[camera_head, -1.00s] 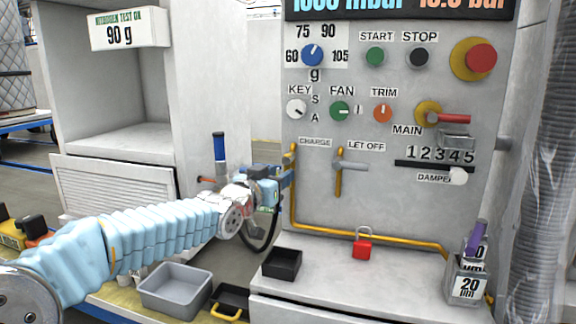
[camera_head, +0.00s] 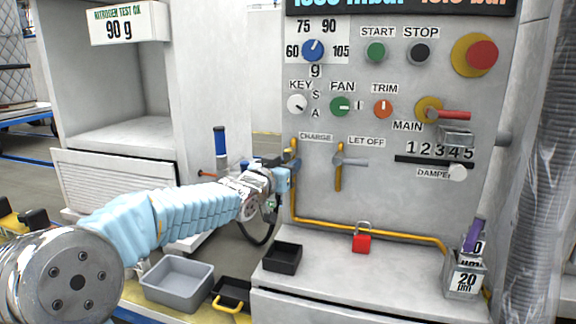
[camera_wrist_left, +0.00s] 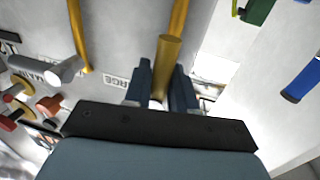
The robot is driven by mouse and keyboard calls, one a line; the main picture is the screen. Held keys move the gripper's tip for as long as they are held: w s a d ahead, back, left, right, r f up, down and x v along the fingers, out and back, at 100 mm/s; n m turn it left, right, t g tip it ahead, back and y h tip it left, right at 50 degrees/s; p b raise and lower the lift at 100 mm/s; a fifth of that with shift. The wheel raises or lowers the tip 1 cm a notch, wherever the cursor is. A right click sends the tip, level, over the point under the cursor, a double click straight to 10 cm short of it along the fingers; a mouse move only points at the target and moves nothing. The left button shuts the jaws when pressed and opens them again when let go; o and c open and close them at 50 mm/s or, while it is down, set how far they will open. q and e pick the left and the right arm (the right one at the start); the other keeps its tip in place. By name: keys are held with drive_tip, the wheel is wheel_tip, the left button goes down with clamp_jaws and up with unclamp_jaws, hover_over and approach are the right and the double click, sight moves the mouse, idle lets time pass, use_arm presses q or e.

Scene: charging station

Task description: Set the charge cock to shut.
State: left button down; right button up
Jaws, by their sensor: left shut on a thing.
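The charge cock (camera_head: 294,146) is a yellow valve on the pipe under the CHARGE label, at the left edge of the panel. Its brass-yellow body (camera_wrist_left: 167,62) stands large in the left wrist view. My left gripper (camera_head: 286,163) is at the cock, and its dark blue fingers (camera_wrist_left: 161,89) are shut on the cock's handle, just in front of the body. Only a small pale part of the handle shows between the fingers. In the head view my gripper hides the handle, so its angle is hard to tell. My right gripper is out of view.
The let-off cock (camera_head: 350,161), with a grey handle pointing right, is close to the right. A red padlock (camera_head: 361,243) and a black tray (camera_head: 283,257) are on the ledge below. A blue-handled part (camera_head: 219,142) stands left of my wrist.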

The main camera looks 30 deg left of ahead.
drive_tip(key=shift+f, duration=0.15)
